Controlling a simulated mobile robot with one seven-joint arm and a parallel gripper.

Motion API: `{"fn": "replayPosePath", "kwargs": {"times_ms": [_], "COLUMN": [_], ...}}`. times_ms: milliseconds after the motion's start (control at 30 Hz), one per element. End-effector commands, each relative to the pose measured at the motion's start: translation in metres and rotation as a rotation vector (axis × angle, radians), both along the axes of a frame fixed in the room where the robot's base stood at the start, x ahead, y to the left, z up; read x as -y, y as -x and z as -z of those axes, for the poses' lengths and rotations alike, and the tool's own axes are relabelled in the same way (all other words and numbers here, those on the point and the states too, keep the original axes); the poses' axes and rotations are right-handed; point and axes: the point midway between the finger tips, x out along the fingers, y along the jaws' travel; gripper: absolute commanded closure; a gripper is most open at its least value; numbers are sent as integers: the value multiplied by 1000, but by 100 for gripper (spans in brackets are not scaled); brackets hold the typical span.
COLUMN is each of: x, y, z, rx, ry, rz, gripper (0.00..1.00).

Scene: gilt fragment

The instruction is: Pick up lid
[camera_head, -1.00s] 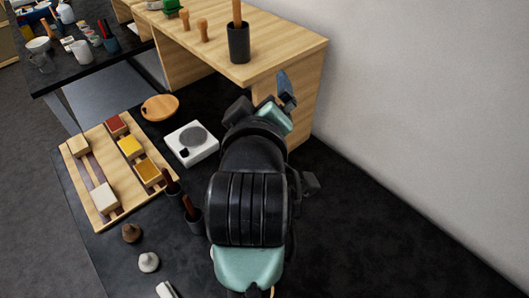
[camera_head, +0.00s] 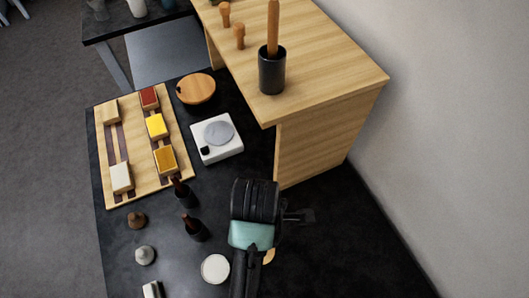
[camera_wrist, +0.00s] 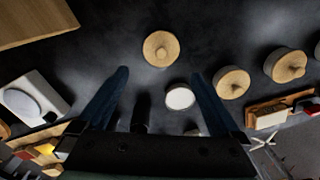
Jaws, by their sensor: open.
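Several round pale wooden pieces with knobs, which look like lids, lie on the dark surface in the wrist view. One lid (camera_wrist: 161,48) lies just beyond my fingertips, another (camera_wrist: 233,82) is right of the right finger, and a third (camera_wrist: 285,65) is farther right. Which one the task means I cannot tell.
A round white-topped thing (camera_wrist: 180,97) lies near the right finger. A white device with a grey disc (camera_head: 217,138) and a wooden tray of coloured blocks (camera_head: 118,198) are at left. A wooden riser (camera_head: 330,130) holds a black pot (camera_head: 272,72). Dark bottles (camera_head: 194,228) stand nearby.

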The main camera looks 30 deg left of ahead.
Motion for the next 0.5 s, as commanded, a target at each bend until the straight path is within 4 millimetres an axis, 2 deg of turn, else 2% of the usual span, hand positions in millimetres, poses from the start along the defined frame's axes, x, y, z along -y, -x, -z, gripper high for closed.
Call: {"fn": "replayPosePath", "kwargs": {"times_ms": [33, 200, 500], "x": [0, 0, 1], "y": [1, 1, 1], "z": [15, 41, 65], "rx": [-4, -3, -1], "ry": [2, 0, 0], "rz": [0, 0, 1], "gripper": [0, 0, 0]}}
